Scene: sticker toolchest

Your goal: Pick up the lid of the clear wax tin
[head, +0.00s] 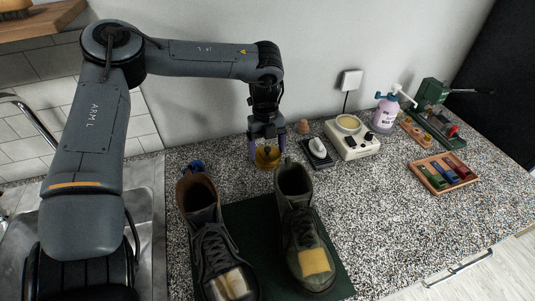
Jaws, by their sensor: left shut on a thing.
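A round amber-gold tin (268,159), which looks like the clear wax tin with its lid, sits on the speckled counter behind the boots. My left gripper (267,152) points down over it, with its fingers on either side of the tin's top, shut on the lid. The fingers cover part of the tin, and I cannot tell whether the lid is apart from the tin's body. My right gripper is not in view.
Two boots (210,240) (301,225) stand on a dark green mat (258,222) in front. A white iron (317,149) on a dark pad, a cream heater (362,145), a purple pump bottle (385,115) and a wooden tray (444,186) stand to the right. The right front counter is clear.

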